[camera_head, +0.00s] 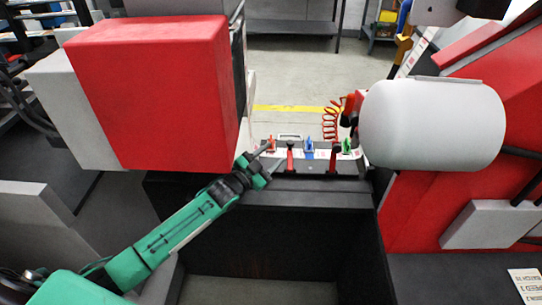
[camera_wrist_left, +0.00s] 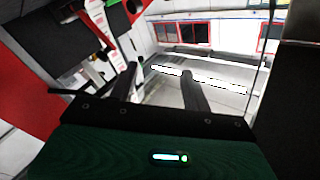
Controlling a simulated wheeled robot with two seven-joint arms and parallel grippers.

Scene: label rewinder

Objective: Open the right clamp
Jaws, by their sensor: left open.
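In the head view, a grey splice table (camera_head: 310,168) carries two upright levers with red parts, which look like clamps. The left clamp (camera_head: 290,156) stands nearer to my left gripper. The right clamp (camera_head: 334,157) stands farther right, close to the large white roll. Its exact lever position is too small to tell. My left gripper (camera_head: 268,158) is open at the table's left end, apart from the right clamp. In the left wrist view its two dark fingers (camera_wrist_left: 160,70) are spread, with nothing between them. My right gripper is not in view.
A big red block (camera_head: 155,95) hangs above my left arm. A white roll (camera_head: 432,125) and red machine panel (camera_head: 440,205) bound the right. Small red (camera_head: 271,145), blue (camera_head: 308,145) and green (camera_head: 346,146) items sit behind the clamps. A red coiled hose (camera_head: 330,122) hangs nearby.

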